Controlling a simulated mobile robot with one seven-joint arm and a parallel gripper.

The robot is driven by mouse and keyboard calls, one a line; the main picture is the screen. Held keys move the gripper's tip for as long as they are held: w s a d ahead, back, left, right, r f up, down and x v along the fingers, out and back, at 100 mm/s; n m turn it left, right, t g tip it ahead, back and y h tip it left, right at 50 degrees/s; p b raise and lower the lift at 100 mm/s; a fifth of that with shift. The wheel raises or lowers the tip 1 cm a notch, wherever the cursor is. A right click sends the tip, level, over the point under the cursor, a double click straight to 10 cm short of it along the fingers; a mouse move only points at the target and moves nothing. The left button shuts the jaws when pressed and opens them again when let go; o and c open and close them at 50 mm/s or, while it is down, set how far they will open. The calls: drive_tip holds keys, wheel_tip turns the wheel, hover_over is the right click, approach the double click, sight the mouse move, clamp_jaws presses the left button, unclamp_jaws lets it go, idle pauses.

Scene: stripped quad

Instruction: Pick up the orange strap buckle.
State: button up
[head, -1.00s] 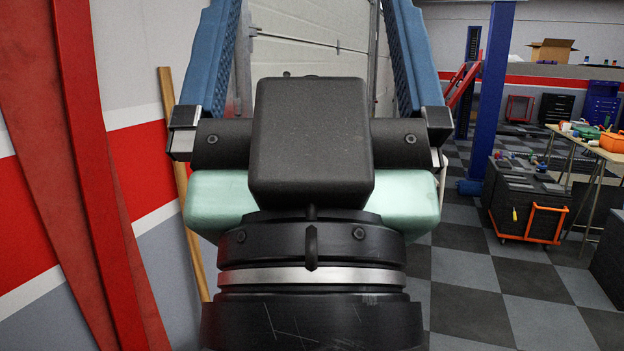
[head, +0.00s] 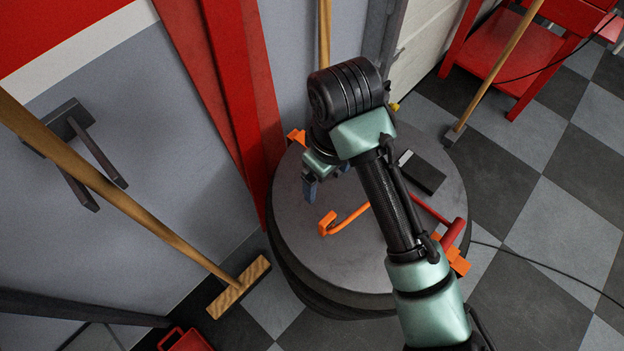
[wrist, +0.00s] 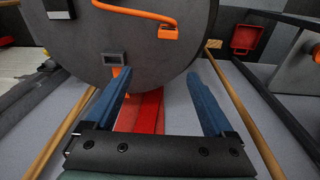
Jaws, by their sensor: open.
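The likely orange strap buckle is a small orange piece (head: 297,137) at the back left edge of the round grey table top (head: 290,225), beside the red post and partly hidden by my arm. In the wrist view, a grey square buckle frame (wrist: 113,58) sits at the rim with an orange strap end (wrist: 117,71) below it, close to the left fingertip. My gripper (wrist: 156,76) is open and empty, with blue fingers. In the head view, my gripper (head: 311,188) is over the table's left part; whether it touches anything is unclear.
An orange hooked bar (head: 346,219), a dark box (head: 422,173), a red-handled tool (head: 453,233) and another orange piece (head: 459,263) lie on the table. A red post (head: 240,100) and wall stand close at left. A broom (head: 239,287) leans nearby.

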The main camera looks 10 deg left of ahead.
drive_tip(key=g+b, duration=0.1)
drive_tip(key=b, duration=0.3)
hover_over(328, 218)
drive_tip(key=f, duration=0.8)
drive_tip(key=shift+s+f, duration=0.15)
drive_tip(key=shift+s, duration=0.15)
drive_tip(key=shift+w+f+b, duration=0.15)
drive_tip(key=shift+f+b, duration=0.15)
drive_tip(key=shift+f, duration=1.3)
drive_tip(key=shift+w+f+b, duration=0.1)
drive_tip(key=shift+f+b, duration=0.15)
drive_tip(key=shift+f, duration=1.3)
clamp_jaws()
